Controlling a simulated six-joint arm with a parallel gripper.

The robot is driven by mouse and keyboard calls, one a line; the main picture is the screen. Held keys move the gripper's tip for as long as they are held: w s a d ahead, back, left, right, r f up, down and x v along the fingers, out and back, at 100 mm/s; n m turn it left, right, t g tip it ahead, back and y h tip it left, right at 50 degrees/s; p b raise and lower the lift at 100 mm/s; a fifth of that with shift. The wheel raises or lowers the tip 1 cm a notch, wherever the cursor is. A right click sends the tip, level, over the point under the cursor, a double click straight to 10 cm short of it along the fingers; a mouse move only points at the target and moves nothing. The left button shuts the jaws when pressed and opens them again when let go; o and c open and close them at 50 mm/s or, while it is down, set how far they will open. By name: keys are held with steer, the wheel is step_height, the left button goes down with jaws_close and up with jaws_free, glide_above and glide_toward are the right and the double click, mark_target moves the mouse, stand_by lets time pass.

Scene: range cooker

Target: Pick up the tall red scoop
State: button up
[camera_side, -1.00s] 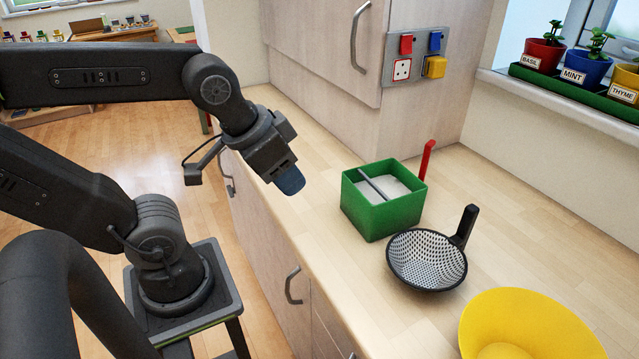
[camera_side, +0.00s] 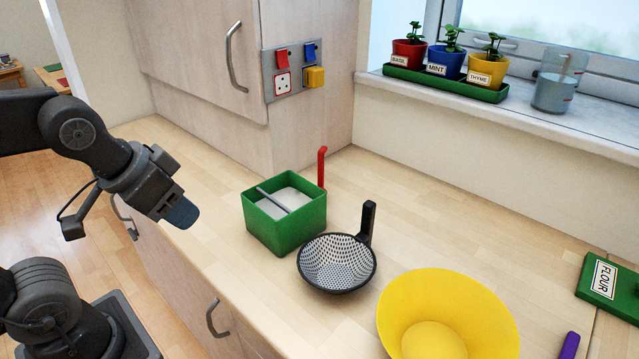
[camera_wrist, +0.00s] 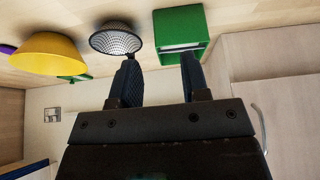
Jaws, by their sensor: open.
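The tall red scoop shows in the side view as an upright red handle (camera_side: 322,168) with a bent top, standing at the back right corner of a green square box (camera_side: 262,222). Its lower part is hidden behind the box, and I cannot tell whether it is inside or behind it. My gripper (camera_side: 183,213) is in the air to the left of the box, apart from everything. In the wrist view my gripper (camera_wrist: 160,72) has its two fingers spread with nothing between them. The green box (camera_wrist: 180,22) shows beyond the fingers; I cannot see the scoop there.
The box holds white material and has a grey bar across its top. A black-handled mesh sieve (camera_side: 335,265) stands close to its right, then a yellow bowl (camera_side: 450,310). A green flour container (camera_side: 605,285) is far right. A cabinet (camera_side: 215,90) stands behind the box.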

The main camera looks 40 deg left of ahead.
steer(key=shift+o, duration=0.4)
steer(key=w+a+r+n, duration=0.1)
steer(key=w+r, duration=0.4)
steer(key=w, duration=0.5)
steer(key=n+g+y, duration=0.1)
steer(key=n+y, duration=0.1)
steer(key=n, duration=0.1)
glide_toward(320, 154)
steer(key=shift+x, duration=6.1)
steer(key=shift+d, duration=0.1)
jaws_close()
